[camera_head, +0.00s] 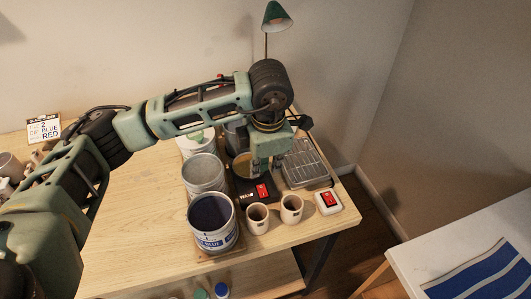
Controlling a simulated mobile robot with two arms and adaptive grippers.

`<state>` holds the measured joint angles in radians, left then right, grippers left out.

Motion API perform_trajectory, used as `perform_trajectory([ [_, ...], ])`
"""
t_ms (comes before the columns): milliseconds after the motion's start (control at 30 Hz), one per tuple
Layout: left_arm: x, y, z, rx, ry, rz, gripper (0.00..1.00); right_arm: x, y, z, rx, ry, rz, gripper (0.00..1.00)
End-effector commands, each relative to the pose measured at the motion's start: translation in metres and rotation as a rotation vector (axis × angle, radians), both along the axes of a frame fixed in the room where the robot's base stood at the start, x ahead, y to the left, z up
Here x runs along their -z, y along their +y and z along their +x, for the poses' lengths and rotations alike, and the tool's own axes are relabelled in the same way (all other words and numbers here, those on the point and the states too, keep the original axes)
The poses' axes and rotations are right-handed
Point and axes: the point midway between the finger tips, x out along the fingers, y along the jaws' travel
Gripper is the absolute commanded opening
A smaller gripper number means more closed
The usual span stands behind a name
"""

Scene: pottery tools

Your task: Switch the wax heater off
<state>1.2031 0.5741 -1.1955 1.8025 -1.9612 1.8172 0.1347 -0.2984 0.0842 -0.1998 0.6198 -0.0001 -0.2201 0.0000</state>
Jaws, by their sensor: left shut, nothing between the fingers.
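The wax heater looks to be the black unit (240,187) with a round pan of yellowish content (242,165) on it, near the right end of the wooden table. A red switch (262,190) is on its front, beside a small pale label too small to read. My left gripper (266,169) points down, shut and empty, just behind the red switch and beside the pan. It hides part of the heater; I cannot tell whether it touches it. The switch's on or off position cannot be read. My right gripper is out of view.
A metal grill plate (305,165) and a white box with another red switch (328,202) stand to the right. Two cups (258,218) (291,209) stand in front. A dark blue bucket (212,222) and a grey bucket (203,173) stand left.

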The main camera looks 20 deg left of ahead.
Motion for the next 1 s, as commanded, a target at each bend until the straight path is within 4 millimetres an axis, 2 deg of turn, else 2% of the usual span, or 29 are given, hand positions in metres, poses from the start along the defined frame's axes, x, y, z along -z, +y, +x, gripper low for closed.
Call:
perform_trajectory([
  [33, 0.008, 0.001, 0.0, -0.003, 0.006, 0.002, 0.0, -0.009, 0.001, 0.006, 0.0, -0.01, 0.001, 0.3],
  [133, 0.029, 0.002, 0.002, -0.001, 0.005, 0.001, 0.0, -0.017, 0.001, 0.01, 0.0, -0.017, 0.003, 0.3],
  [400, 0.07, 0.005, 0.007, -0.001, 0.003, 0.0, 0.0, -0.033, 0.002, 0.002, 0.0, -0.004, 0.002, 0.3],
  [600, 0.081, 0.005, 0.008, 0.0, 0.001, -0.001, 0.0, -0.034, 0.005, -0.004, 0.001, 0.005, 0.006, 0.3],
  [1000, 0.086, 0.007, 0.009, -0.002, 0.022, -0.012, 0.0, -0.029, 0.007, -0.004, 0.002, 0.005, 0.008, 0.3],
])
